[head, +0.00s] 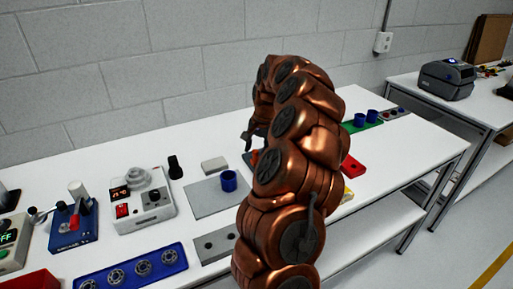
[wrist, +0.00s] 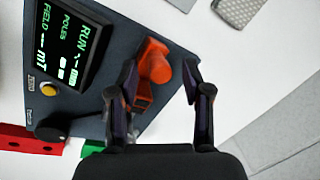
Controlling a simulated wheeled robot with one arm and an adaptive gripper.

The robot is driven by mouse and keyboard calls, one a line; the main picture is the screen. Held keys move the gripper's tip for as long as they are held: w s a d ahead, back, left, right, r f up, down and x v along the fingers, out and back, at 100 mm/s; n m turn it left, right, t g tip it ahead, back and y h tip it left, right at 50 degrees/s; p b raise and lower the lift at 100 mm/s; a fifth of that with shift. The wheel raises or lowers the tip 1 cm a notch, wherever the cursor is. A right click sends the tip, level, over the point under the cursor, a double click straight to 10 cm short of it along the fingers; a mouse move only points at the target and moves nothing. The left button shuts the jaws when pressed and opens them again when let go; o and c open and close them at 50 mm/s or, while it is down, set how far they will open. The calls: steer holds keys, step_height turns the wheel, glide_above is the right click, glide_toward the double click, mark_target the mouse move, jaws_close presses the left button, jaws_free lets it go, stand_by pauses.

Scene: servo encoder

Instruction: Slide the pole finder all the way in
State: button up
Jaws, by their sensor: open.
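In the wrist view a dark grey device (wrist: 95,95) has a lit screen (wrist: 65,45) with green and white text, including RUN, POLES and FIELD. An orange-red slider with a rounded knob (wrist: 155,62), seemingly the pole finder, sits at its right edge. My gripper (wrist: 162,78) is open, with one finger on each side of the knob. The left finger is close to it, and a gap shows on the right. I cannot tell whether either finger touches. In the head view my arm hides most of the device and gripper.
A yellow button (wrist: 48,90) and dark knob (wrist: 52,130) are on the device. A red block (wrist: 28,142) lies beside it. In the head view the bench holds a blue bearing tray (head: 130,268), a grey plate (head: 205,198) and a blue cup (head: 228,181).

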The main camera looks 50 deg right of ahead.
jaws_close()
stand_by(0.4)
